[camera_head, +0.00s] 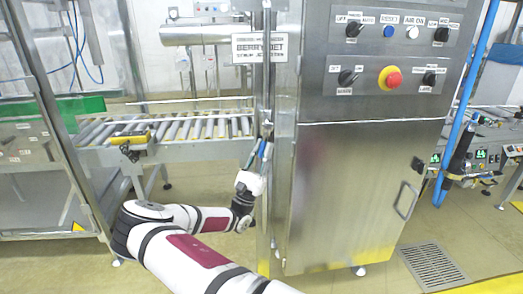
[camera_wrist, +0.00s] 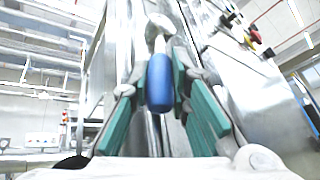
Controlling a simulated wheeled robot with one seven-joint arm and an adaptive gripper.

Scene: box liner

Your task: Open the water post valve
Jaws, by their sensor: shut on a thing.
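The water post valve has a blue lever handle (camera_wrist: 159,85) on a pale metal stem, hanging downward in the wrist view. My gripper (camera_head: 262,148) is at the steel post (camera_head: 262,215) beside the cabinet in the head view. In the wrist view my gripper (camera_wrist: 161,92) has its teal finger pads on either side of the blue handle and is shut on it. In the head view the fingers hide most of the handle.
A steel cabinet (camera_head: 345,190) with knobs and a red emergency button (camera_head: 390,78) stands just right of my gripper. A roller conveyor (camera_head: 190,130) lies behind and to the left. A sign (camera_head: 259,47) hangs above. A floor grate (camera_head: 432,266) is at lower right.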

